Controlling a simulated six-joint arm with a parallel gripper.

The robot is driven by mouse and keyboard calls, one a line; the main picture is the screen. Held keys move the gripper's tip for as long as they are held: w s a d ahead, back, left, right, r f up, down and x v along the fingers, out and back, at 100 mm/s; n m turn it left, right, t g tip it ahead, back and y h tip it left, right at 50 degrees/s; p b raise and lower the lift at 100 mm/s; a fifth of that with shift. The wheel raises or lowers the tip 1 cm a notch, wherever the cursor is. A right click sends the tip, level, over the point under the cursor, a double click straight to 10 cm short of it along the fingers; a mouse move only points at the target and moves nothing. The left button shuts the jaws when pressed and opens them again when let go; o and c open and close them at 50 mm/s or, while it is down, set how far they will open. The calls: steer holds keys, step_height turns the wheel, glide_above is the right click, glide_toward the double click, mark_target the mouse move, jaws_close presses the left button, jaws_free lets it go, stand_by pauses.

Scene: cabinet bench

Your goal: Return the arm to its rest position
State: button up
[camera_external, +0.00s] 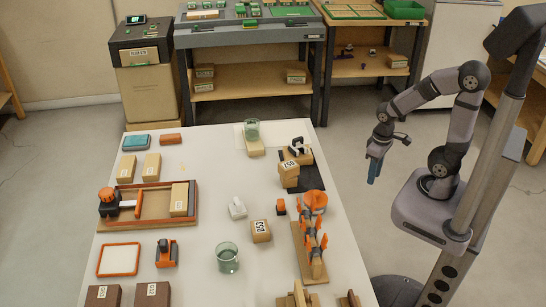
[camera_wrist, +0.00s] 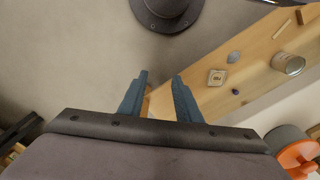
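My arm is raised to the right of the white table (camera_external: 205,235) in the external view. My gripper (camera_external: 372,180) hangs off the table's right side, with its blue-grey fingers pointing down over the floor. In the wrist view my gripper (camera_wrist: 160,80) has its two fingers spread apart, with nothing between them. No object touches the fingers.
The table carries a wooden tray (camera_external: 152,215), a wooden block (camera_external: 260,231), a green glass (camera_external: 228,258) and an orange clamp rack (camera_external: 310,245). A workbench (camera_external: 250,36) and shelf (camera_external: 352,65) stand behind. Floor between table and my base is clear.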

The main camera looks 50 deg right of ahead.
step_height(320, 180, up, 14)
steer(key=p, duration=1.4)
steer(key=shift+r, duration=0.25)
